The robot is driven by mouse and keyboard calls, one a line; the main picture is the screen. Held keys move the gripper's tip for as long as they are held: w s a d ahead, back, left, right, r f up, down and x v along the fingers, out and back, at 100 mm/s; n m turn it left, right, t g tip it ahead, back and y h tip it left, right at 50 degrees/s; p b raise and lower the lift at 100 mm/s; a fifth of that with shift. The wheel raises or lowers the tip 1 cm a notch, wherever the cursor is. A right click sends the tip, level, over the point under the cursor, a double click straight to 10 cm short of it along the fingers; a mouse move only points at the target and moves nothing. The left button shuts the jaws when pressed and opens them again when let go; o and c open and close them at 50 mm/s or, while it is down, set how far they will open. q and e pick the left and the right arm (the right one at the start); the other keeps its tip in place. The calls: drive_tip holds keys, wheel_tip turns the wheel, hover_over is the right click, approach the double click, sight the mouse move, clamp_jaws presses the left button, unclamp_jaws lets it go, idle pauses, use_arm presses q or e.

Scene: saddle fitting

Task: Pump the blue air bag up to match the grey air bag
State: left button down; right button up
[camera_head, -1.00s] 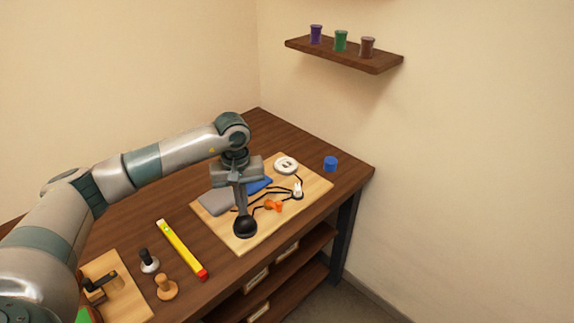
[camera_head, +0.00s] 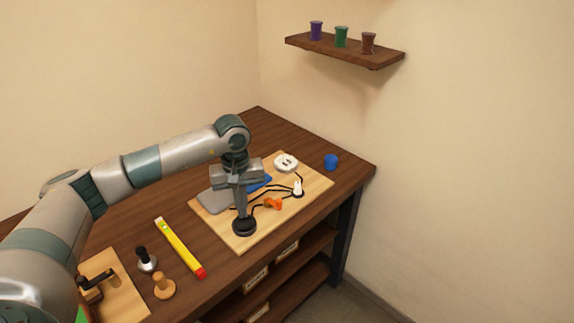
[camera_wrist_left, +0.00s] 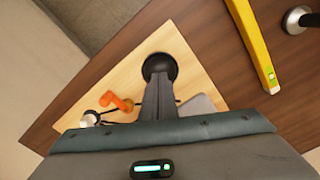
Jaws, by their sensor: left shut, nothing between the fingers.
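The black rubber bulb (camera_head: 244,228) sits at the near edge of a light wooden board (camera_head: 285,218) and looks squashed flat. It also shows in the left wrist view (camera_wrist_left: 160,66). My left gripper (camera_head: 243,216) is shut, fingers pointing down onto the bulb's top, with nothing between them. The grey air bag (camera_head: 215,202) lies left of the fingers; the blue air bag (camera_head: 262,184) lies behind them, partly hidden by my gripper. Their heights are hard to compare. An orange lever (camera_head: 273,204) and a white fitting (camera_head: 298,188) sit among black hoses. My right gripper is out of view.
A yellow level (camera_head: 181,248), a black-handled tool (camera_head: 146,260) and a wooden knob (camera_head: 164,286) lie left. A wall shelf (camera_head: 345,50) holds three cups.

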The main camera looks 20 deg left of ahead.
use_arm(q)
drive_tip(key=shift+f+b, duration=0.45)
drive_tip(key=shift+f, duration=0.1)
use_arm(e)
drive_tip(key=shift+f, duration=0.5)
use_arm(q)
drive_tip(key=shift+r, duration=0.15)
drive_tip(key=shift+r+p, duration=0.65)
drive_tip(key=shift+r, duration=0.75)
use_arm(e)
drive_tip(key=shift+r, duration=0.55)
use_arm(q)
drive_tip(key=shift+f, duration=0.1)
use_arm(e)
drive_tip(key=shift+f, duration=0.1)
